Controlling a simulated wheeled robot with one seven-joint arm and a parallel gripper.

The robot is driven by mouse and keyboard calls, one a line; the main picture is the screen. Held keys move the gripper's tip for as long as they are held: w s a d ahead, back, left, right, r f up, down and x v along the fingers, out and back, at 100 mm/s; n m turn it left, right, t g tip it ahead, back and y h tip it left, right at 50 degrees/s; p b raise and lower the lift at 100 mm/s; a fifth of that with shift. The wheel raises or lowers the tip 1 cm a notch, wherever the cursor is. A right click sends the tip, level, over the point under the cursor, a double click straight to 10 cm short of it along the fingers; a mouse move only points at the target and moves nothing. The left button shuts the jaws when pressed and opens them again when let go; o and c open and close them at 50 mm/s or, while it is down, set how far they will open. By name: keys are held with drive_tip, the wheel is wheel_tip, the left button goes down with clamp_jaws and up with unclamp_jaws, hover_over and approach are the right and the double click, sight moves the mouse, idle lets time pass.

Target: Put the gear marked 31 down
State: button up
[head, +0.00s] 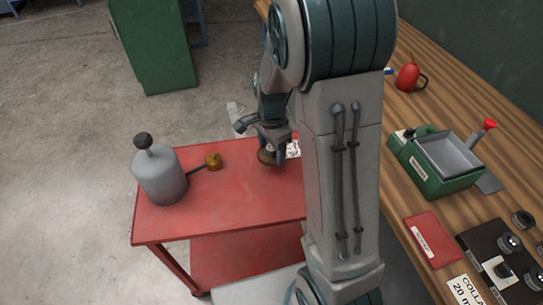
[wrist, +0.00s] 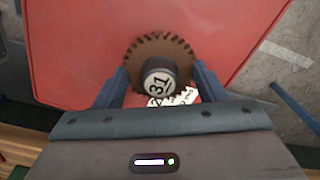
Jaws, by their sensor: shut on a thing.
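The gear marked 31 (wrist: 145,48) is a brown toothed disc with a dark hub and a white label reading 31. My gripper (wrist: 160,78) is shut on its hub, one finger on each side, in the wrist view. In the head view the gear (head: 266,156) shows partly under my gripper (head: 271,147), over the far right part of the red table (head: 235,190). I cannot tell whether it touches the tabletop. A white printed patch (head: 293,149) lies on the table beside it, and it is partly hidden by the gear in the wrist view (wrist: 186,97).
The wooden bench (head: 405,130) at right holds a green box (head: 432,180), a red oil can (head: 408,76) and a red booklet (head: 432,240). The table's front middle is clear.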

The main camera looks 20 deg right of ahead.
sight(271, 158)
drive_tip(key=shift+f, duration=1.95)
drive_tip(key=shift+f, duration=0.2)
drive_tip(key=o, duration=1)
drive_tip(key=shift+r, duration=0.1)
